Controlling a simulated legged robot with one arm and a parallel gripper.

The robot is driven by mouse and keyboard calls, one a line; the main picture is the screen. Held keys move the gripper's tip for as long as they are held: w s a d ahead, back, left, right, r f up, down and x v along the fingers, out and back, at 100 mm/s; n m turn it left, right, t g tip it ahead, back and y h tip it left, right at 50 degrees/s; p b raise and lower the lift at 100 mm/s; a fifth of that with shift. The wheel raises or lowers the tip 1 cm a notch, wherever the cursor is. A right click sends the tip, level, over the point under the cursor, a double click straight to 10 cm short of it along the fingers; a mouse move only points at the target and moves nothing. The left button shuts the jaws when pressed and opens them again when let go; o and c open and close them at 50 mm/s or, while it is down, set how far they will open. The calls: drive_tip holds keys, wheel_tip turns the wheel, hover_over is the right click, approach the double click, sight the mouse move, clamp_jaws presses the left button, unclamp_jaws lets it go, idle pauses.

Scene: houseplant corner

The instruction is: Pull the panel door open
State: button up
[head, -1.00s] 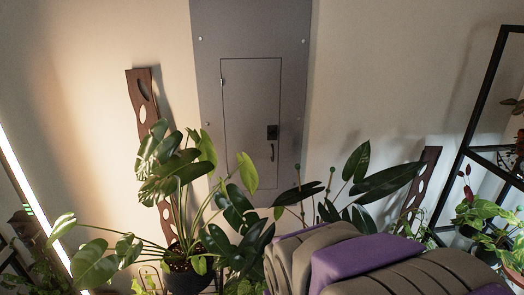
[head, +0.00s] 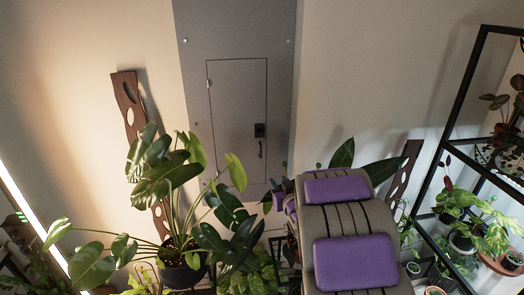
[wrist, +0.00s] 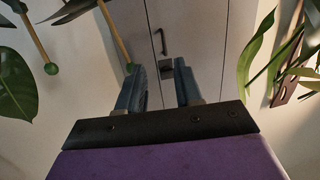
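The grey panel door (head: 237,110) is flush in a tall grey panel (head: 236,22) on the wall and looks shut. Its dark curved handle (head: 261,149) hangs below a small black latch plate (head: 260,130) at the door's right side. In the wrist view the handle (wrist: 161,40) and latch plate (wrist: 165,67) appear beyond my fingertips, with the handle above the plate. My gripper (wrist: 159,82) is open and empty, apart from the handle. In the head view my arm rises at lower right and largely hides the gripper.
A large leafy potted plant (head: 178,185) stands left of and in front of the panel. More leaves (head: 343,153) rise behind my arm. A black plant shelf (head: 449,140) is on the right, and a bright light strip (head: 32,218) on the left. Leaves flank my gripper in the wrist view.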

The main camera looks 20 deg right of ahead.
drive_tip(key=w+d+r+t, duration=0.1)
drive_tip(key=w+d, duration=0.1)
drive_tip(key=w, duration=1.6)
drive_tip(key=shift+t, duration=0.3)
clamp_jaws()
idle(1.2)
